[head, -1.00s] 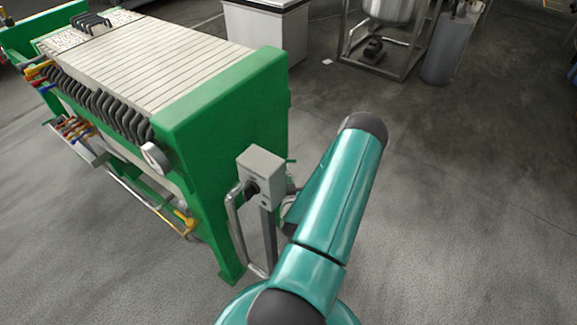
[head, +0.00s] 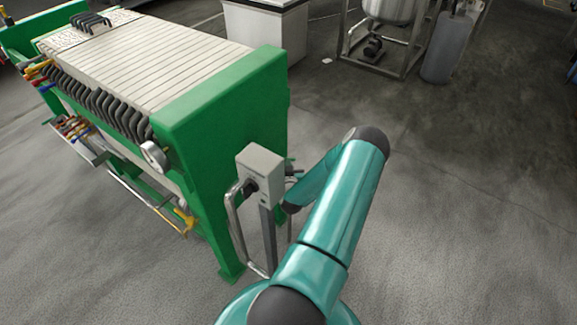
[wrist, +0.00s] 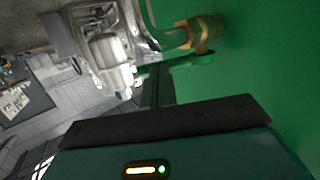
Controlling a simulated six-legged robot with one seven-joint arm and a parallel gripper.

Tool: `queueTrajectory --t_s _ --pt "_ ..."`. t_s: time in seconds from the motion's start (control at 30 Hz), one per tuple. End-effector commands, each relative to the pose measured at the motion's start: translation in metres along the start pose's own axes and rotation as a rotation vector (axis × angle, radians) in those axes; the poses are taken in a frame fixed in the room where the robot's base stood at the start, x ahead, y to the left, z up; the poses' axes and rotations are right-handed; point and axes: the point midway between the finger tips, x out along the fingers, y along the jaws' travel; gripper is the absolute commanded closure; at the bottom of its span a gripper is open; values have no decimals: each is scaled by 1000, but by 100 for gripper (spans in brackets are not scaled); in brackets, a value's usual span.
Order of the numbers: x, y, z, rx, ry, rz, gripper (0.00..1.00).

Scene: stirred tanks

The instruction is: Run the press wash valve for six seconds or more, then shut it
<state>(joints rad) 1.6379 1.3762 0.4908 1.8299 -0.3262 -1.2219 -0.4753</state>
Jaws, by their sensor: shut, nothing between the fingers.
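The filter press (head: 215,120) has a green end frame and a stack of pale plates, at the left of the head view. In the wrist view its green face fills the right side. There a brass valve (wrist: 203,30) with a green lever (wrist: 190,62) sits on a pipe. The lever lies roughly level across the picture. My gripper (wrist: 157,72) is shut and empty, its narrow fingers just below the lever; I cannot tell whether they touch it. In the head view the gripper is mostly hidden behind the grey control box and my arm.
A grey control box (head: 260,172) with a black knob stands on a post beside the press end. A bent metal pipe (head: 235,230) runs below it. A steel tank on a frame (head: 385,45) and a grey cylinder (head: 447,48) stand at the back. The floor at right is clear.

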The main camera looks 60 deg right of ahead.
Motion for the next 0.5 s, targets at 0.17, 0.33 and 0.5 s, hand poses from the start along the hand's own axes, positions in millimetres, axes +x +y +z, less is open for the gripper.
queueTrajectory --t_s 0.17,0.33,0.5 --pt "2 1 -1 -8 4 -30 100" --pt "6 4 -2 -23 5 -100 100" --pt "14 7 -4 -48 6 -217 100"
